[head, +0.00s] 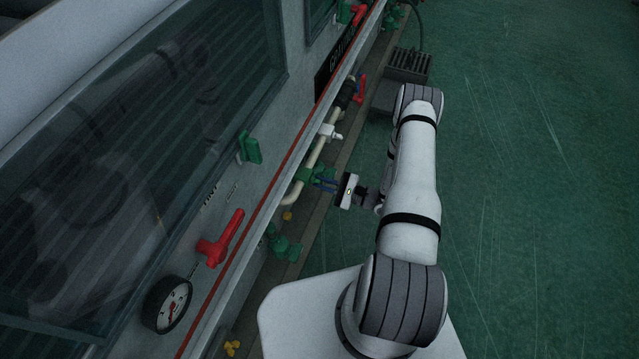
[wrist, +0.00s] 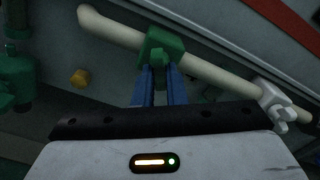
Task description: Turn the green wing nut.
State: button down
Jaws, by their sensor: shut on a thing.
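The green wing nut (wrist: 159,72) sits on a green block on the cream pipe (wrist: 215,73), in the upper middle of the wrist view. In the head view the green fitting (head: 308,174) shows on the pipe, left of my gripper (head: 326,182). My gripper's two blue fingers (wrist: 160,86) reach up to the wing nut and are shut on it. The fingertips hide part of the nut. Its exact angle is hard to make out in the dim light.
A white fitting (wrist: 274,99) sits further along the pipe. A green valve (wrist: 14,78) and a yellow knob (wrist: 79,78) are on the left. A red handle (head: 219,240) and a gauge (head: 167,304) are on the machine's front. The green floor (head: 530,200) on the right is clear.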

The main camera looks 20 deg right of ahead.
jog(key=c, duration=1.6)
grip_release()
jog(key=shift+r, duration=0.2)
jog(key=shift+o, duration=0.6)
jog(key=shift+a+f, duration=0.1)
jog(key=shift+a, duration=0.05)
jog(key=shift+s, duration=0.1)
jog(key=p+v, duration=0.1)
jog(key=v, duration=0.6)
jog(key=shift+s+d+p, duration=0.2)
jog(key=shift+d+p, duration=0.1)
jog(key=shift+d, duration=0.05)
